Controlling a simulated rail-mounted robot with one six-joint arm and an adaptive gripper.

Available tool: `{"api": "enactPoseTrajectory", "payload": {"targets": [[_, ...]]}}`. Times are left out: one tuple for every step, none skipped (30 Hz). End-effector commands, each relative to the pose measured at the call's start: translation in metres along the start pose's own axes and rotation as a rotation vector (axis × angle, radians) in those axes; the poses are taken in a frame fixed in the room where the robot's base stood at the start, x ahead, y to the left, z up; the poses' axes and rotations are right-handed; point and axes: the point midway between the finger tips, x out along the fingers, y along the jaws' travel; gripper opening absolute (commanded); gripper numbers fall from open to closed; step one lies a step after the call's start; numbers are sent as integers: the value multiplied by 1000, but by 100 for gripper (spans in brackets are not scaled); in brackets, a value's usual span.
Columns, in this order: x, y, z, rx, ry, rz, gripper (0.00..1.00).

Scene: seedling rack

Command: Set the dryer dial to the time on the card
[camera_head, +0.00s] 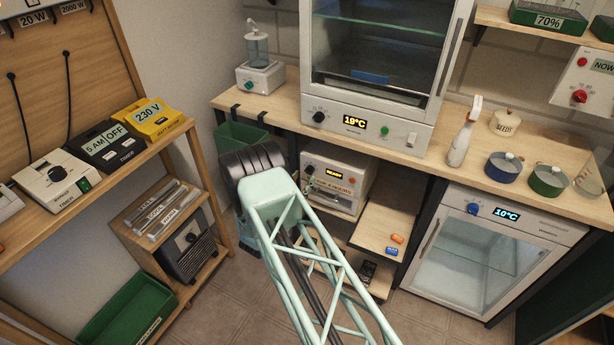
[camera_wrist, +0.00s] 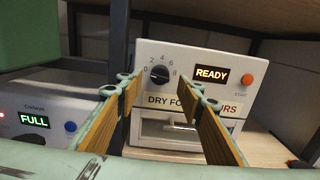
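The dryer is a white box with a black dial (camera_wrist: 160,74), an amber READY display (camera_wrist: 211,74) and an orange START button (camera_wrist: 247,80) in the wrist view. The dial's scale runs from 0 to 8; its exact setting is too small to read. A card (camera_wrist: 226,109) below reads "DRY FO…RS"; my right finger hides its middle, including the time. My gripper (camera_wrist: 163,90) is open and empty, its wood-padded fingertips apart in front of the panel, the dial showing between them.
A box with a green FULL display (camera_wrist: 34,120) stands left of the dryer. A wooden shelf (camera_head: 388,222) holding small orange and blue items is right of it. The counter (camera_head: 275,112) runs above. A cabinet reading 10°C (camera_head: 490,250) stands further right.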

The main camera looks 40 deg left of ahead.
Motion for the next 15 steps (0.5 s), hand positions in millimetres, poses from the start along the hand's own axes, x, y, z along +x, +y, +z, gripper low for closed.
{"api": "enactPoseTrajectory", "payload": {"targets": [[7, -1, -1, 1, 0, -1, 34], [11, -1, -1, 1, 0, -1, 34], [16, 0, -1, 0, 0, 0, 34], [19, 0, -1, 0, 0, 0, 34], [22, 0, -1, 0, 0, 0, 34], [26, 0, -1, 0, 0, 0, 34], [29, -1, -1, 0, 0, -1, 34], [31, -1, -1, 0, 0, -1, 34], [34, -1, -1, 0, 0, -1, 34], [36, -1, -1, 0, 1, -1, 34], [38, 0, -1, 0, 1, 0, 34], [40, 0, -1, 0, 1, 0, 34], [41, 0, -1, 0, 1, 0, 34], [42, 0, -1, 0, 1, 0, 34], [42, 0, -1, 0, 1, 1, 34]]}}
